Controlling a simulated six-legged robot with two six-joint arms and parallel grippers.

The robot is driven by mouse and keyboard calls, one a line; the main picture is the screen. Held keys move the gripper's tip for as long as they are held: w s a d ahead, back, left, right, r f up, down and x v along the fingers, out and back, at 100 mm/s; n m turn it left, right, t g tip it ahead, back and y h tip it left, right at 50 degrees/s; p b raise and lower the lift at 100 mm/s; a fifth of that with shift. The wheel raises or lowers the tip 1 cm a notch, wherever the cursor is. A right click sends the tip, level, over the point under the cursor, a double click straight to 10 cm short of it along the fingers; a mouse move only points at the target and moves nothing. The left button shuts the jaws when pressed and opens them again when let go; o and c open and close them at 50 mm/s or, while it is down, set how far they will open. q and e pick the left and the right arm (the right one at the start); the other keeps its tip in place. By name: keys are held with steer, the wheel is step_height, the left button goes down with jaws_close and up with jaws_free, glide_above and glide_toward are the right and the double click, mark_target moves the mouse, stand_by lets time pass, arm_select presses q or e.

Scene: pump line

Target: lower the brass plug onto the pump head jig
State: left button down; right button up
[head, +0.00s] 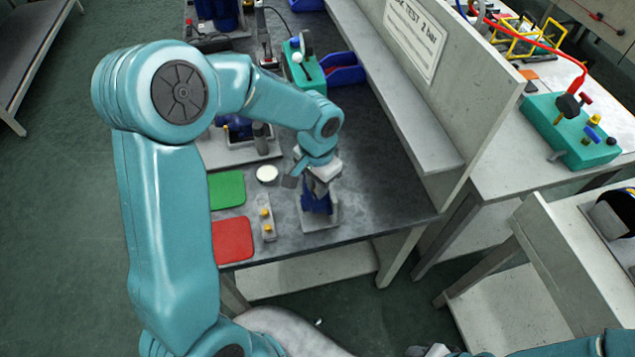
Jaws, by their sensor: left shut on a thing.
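My left gripper (309,181) is over the blue pump head jig (318,206), near the front of the dark bench. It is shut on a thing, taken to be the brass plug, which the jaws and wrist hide. The jig is blue on a pale grey base plate, and the gripper covers its upper part. I cannot tell whether the held plug touches the jig. A small pale holder (268,238) with yellow brass-coloured pieces stands left of the jig. Part of my right arm shows at the bottom right edge; its gripper (432,350) is barely in frame.
A green mat (227,190) and a red mat (232,240) lie left of the holder. A round white disc (267,174) is behind it. A tall grey panel (440,90) bounds the bench on the right. Bare bench top lies right of the jig.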

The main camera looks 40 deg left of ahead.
arm_select(q)
steer(key=shift+f, duration=0.25)
stand_by(0.4)
jaws_free()
stand_by(0.6)
steer(key=shift+r, duration=0.1)
step_height(320, 180, up, 9)
steer(key=p, duration=0.6)
stand_by(0.4)
stand_by(0.4)
